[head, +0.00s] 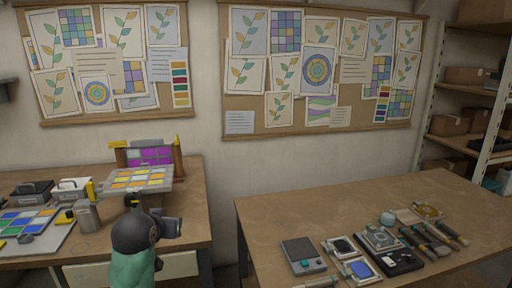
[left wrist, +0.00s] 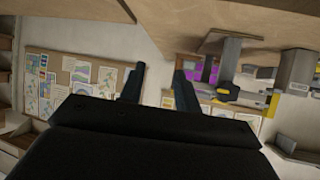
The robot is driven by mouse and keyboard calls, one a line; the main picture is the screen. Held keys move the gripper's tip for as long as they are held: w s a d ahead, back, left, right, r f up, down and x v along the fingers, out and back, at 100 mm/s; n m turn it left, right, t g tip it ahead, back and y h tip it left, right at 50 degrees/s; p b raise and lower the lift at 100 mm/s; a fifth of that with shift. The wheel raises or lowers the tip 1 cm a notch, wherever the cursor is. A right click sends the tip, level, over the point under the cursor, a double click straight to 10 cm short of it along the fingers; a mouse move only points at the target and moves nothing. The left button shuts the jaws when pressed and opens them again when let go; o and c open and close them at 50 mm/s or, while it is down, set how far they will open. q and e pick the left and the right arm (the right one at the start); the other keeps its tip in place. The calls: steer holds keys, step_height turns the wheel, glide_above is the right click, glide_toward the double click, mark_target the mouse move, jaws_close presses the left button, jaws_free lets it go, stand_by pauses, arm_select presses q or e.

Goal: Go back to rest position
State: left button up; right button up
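My left gripper (left wrist: 157,75) shows in the left wrist view with its two dark fingers apart and nothing between them. In the head view my left arm rises from the bottom in front of the left workbench (head: 192,217). Its dark wrist hides part of the bench front, and its fingers cannot be made out clearly there. A tilted stand with a tray of yellow and orange panes (head: 140,180) is just beyond it. My right gripper and right arm are not in view.
A second table (head: 290,215) at right holds a grey device (head: 302,256) and several tools. Floor shows between the tables. Pin boards hang on the wall.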

arm_select(q)
steer(key=s+d+f+m+g+h, duration=0.1)
steer(key=s+d+f+g, duration=0.35)
steer(key=s+f, duration=0.75)
steer(key=s+d+f+g, duration=0.2)
steer(key=s+f, duration=1)
steer(key=s, duration=0.1)
steer(key=s+d+f+g+p, duration=0.1)
steer(key=s+d+f+g, duration=0.2)
steer(key=s+f, duration=0.9)
steer(key=shift+s+d+f+m, duration=0.2)
steer(key=shift+s+m, duration=0.2)
steer(key=shift+s, duration=0.55)
